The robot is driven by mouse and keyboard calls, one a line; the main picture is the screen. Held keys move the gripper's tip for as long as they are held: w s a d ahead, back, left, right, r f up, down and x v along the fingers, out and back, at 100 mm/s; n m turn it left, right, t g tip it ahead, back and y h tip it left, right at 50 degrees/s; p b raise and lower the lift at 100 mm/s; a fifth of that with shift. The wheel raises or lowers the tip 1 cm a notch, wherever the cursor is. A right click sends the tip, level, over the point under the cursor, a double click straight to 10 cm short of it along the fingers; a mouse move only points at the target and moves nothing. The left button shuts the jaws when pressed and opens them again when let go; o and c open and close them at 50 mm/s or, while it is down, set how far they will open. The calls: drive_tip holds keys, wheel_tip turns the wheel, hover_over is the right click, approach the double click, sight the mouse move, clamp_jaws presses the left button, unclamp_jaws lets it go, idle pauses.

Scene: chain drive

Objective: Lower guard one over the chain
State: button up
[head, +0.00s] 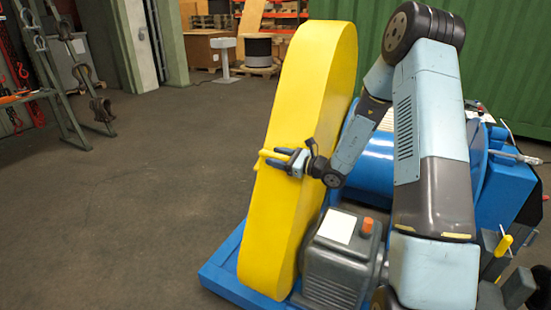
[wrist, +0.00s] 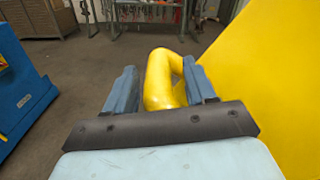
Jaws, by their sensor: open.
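A tall yellow guard (head: 300,130) with rounded ends stands upright over the blue base, left of the drive. A yellow bar handle (head: 268,158) sticks out from the guard's side. My gripper (head: 285,158) is at this handle, with its fingers open. In the wrist view the handle (wrist: 160,80) lies between the two fingers of my gripper (wrist: 160,90), nearer the right finger. The flat yellow guard (wrist: 270,70) fills the right side of that view.
A blue base frame (head: 225,270) lies under the guard, with a grey motor (head: 340,258) to the right. A steel rack (head: 65,70) with hanging tools stands at the left. The floor (head: 150,190) left of the guard is clear. A green corrugated wall (head: 500,70) is behind.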

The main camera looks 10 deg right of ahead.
drive_tip(key=shift+c, duration=0.2)
clamp_jaws()
idle(0.3)
